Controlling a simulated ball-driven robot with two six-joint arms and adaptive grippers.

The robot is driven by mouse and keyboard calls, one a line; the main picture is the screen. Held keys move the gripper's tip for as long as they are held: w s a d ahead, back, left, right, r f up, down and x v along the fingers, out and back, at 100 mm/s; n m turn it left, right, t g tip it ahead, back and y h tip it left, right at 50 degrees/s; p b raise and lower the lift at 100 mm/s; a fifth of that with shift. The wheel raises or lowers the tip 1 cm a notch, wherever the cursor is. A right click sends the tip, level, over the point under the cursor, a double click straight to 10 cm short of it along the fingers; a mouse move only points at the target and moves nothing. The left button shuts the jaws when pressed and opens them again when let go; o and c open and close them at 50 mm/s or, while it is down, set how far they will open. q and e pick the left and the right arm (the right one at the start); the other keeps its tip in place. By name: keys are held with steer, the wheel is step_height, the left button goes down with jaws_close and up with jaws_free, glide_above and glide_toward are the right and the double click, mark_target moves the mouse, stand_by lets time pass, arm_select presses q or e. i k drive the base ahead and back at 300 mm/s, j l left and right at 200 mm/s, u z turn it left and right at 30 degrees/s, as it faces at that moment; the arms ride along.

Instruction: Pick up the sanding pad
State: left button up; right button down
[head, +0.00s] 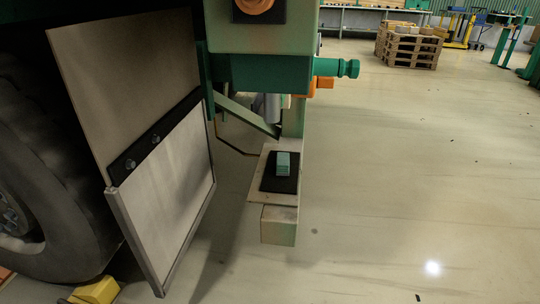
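What looks like the sanding pad is a small light teal block (283,163). It lies on a black mat (281,184) on a small beige step or ledge (279,217), right of the mudguard panel. Neither of my grippers shows in the head view.
A large dark wheel (40,170) and a grey mudguard panel (165,185) fill the left side. A green housing with a protruding green fitting (338,68) hangs above the ledge. A yellow wheel chock (97,291) is at bottom left. Pallets (410,48) stand far back; the floor to the right is open.

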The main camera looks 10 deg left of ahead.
mark_target(282, 161)
steer(key=i+l+u, duration=0.2)
steer(key=i+l, duration=0.25)
steer(key=l, duration=0.2)
steer(key=i+l+u, duration=0.1)
steer(key=l, duration=0.25)
steer(key=i+l, duration=0.25)
steer(key=i+l+u, duration=0.15)
steer(key=l, duration=0.3)
steer(key=i+l+u, duration=0.1)
steer(key=l, duration=0.3)
steer(key=i, duration=0.1)
